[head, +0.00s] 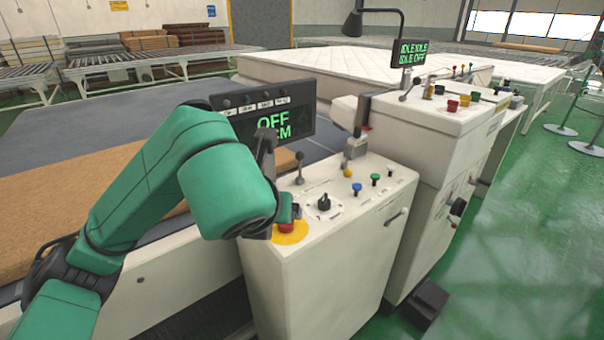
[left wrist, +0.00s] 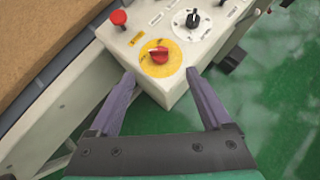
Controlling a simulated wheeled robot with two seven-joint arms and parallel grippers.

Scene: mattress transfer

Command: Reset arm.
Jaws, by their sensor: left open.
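My left arm comes in from the left in the head view, and its gripper (head: 284,216) is at the near corner of the white control console (head: 310,275). In the left wrist view the two fingers of my left gripper (left wrist: 160,75) are spread apart with nothing held between them. The console corner shows beyond and between the fingertips. A red emergency button (left wrist: 159,56) on a yellow disc lies just ahead of them; it shows partly hidden in the head view (head: 286,227). My right gripper is not in view.
The console has a black selector knob (head: 324,203), levers and coloured buttons. A display (head: 272,122) reads "OFF". A brown slab (head: 75,205) lies left on the line. A second console (head: 440,115) stands behind. Green floor (head: 520,240) is open at right.

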